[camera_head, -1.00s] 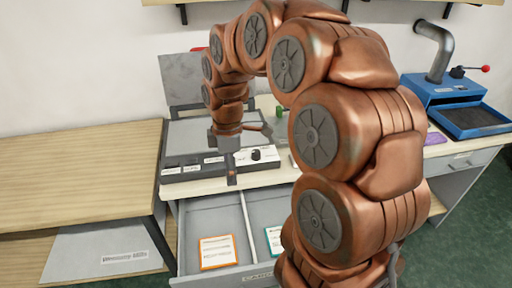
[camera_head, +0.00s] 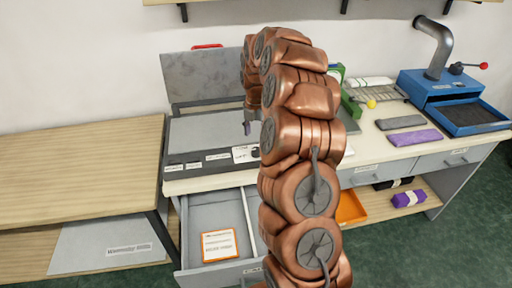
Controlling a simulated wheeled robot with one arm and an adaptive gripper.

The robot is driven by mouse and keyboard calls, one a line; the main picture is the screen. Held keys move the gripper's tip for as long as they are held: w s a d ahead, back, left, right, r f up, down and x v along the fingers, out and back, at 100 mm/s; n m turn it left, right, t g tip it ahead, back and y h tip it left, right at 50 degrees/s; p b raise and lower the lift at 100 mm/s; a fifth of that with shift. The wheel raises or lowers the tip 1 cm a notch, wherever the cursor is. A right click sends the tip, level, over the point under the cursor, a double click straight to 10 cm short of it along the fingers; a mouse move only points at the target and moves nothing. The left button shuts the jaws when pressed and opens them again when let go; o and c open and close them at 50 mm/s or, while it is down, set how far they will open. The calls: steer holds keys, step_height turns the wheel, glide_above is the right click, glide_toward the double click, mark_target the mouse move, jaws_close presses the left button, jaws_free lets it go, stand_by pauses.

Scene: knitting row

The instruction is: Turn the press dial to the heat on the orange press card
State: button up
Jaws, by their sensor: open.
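The press (camera_head: 203,132) stands on the bench at the back, with its grey lid (camera_head: 200,78) raised and a red handle on top. Its dark front strip (camera_head: 177,168) carries several small white labels. The dial (camera_head: 256,152) is a dark knob on a white plate at the strip's right end, partly hidden by my arm; its setting cannot be read. The orange press card (camera_head: 219,244), white with an orange border, lies in the open drawer; its text is too small to read. My gripper (camera_head: 247,128) is open, above the press's right side and apart from the dial.
The open drawer (camera_head: 215,211) juts out below the press. A wooden table (camera_head: 75,170) stands at left. On the bench at right are a purple bundle (camera_head: 414,137), a grey bundle (camera_head: 400,122) and a blue machine (camera_head: 440,92). An orange tray (camera_head: 351,207) sits on the lower shelf.

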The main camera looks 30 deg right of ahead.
mark_target(256, 149)
steer(key=shift+f+p, duration=1.35)
steer(key=shift+f, duration=2.25)
steer(key=shift+c, duration=0.4)
steer(key=c, duration=1.1)
